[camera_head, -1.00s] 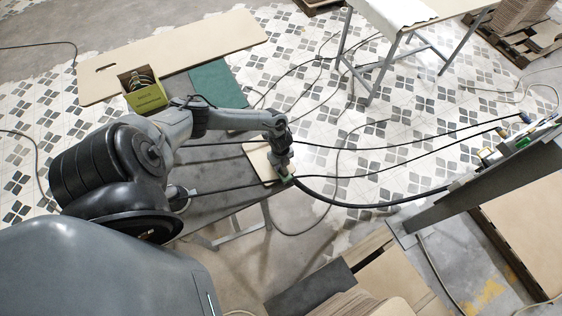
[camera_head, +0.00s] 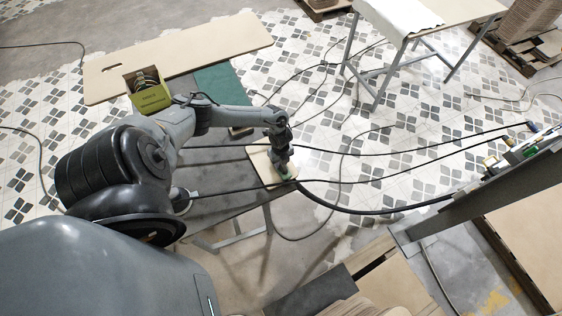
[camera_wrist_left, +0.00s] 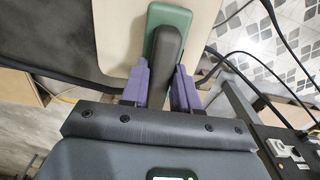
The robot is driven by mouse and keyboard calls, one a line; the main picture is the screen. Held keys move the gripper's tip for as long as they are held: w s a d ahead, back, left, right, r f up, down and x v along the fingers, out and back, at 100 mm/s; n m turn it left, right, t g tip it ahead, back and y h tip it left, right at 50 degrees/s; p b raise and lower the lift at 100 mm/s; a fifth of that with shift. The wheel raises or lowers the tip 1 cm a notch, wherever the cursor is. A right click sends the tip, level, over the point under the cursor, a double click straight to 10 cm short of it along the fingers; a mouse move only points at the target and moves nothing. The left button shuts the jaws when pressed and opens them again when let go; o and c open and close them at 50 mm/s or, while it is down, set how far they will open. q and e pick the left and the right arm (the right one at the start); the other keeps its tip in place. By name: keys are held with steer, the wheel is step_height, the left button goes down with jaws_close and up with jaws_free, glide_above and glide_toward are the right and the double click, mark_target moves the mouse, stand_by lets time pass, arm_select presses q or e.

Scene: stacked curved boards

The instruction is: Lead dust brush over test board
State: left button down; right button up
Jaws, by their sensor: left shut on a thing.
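The test board (camera_head: 258,160) is a pale beige panel on a dark grey table, partly hidden by my left arm in the head view. It also shows in the left wrist view (camera_wrist_left: 118,28). The dust brush has a green body (camera_wrist_left: 158,20) and a dark handle (camera_wrist_left: 168,47). My left gripper (camera_wrist_left: 167,75), with purple fingers, is shut on the handle. In the head view, the left gripper (camera_head: 284,170) holds the brush over the board's right part, near its front edge. I cannot tell whether the bristles touch the board. My right gripper is out of view.
The grey table (camera_head: 220,205) carries a green mat (camera_head: 218,95). A yellow-green box (camera_head: 152,98) stands behind my arm by a long beige board (camera_head: 200,52). Black cables run from the table to the right. Stacked boards (camera_head: 395,285) lie at the front right.

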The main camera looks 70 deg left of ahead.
arm_select(q)
steer(key=shift+s+a+f, duration=0.15)
steer(key=shift+s+a, duration=0.05)
steer(key=shift+s+a+b, duration=0.2)
steer(key=shift+a+b, duration=0.2)
steer(key=shift+a, duration=1.1)
steer(key=shift+a+b, duration=0.7)
steer(key=shift+a, duration=0.85)
steer(key=shift+s, duration=0.1)
steer(key=shift+a+b, duration=0.1)
steer(key=shift+b, duration=0.2)
